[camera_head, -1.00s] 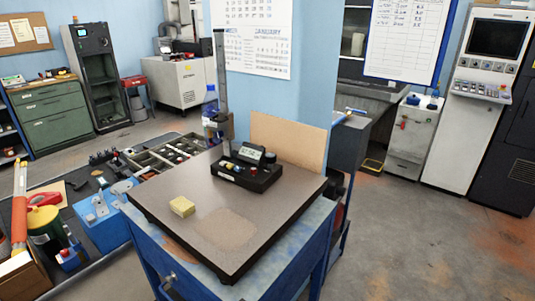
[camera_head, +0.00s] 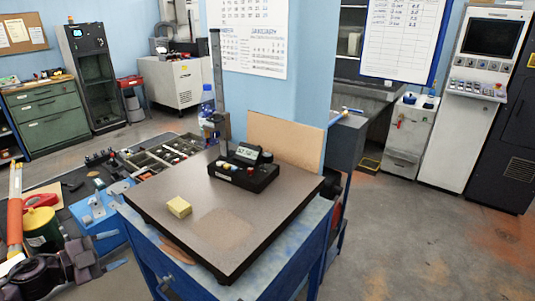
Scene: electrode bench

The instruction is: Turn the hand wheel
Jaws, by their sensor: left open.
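My left gripper (camera_head: 113,250) is at the lower left, with its two fingers apart and nothing between them. It is beside the left edge of the blue bench (camera_head: 140,236) with the dark plate (camera_head: 225,225) on top. I cannot clearly make out a hand wheel. A dark rounded part (camera_head: 333,187) shows at the right side of the bench, partly hidden behind the plate, and I cannot tell whether it is the wheel. My right gripper is not in view.
A yellow block (camera_head: 179,207) and a black device with a display (camera_head: 243,170) are on the plate, near an upright post (camera_head: 219,80). A tray of parts (camera_head: 160,160) and a blue box (camera_head: 98,206) are at left. The floor at right (camera_head: 420,230) is clear.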

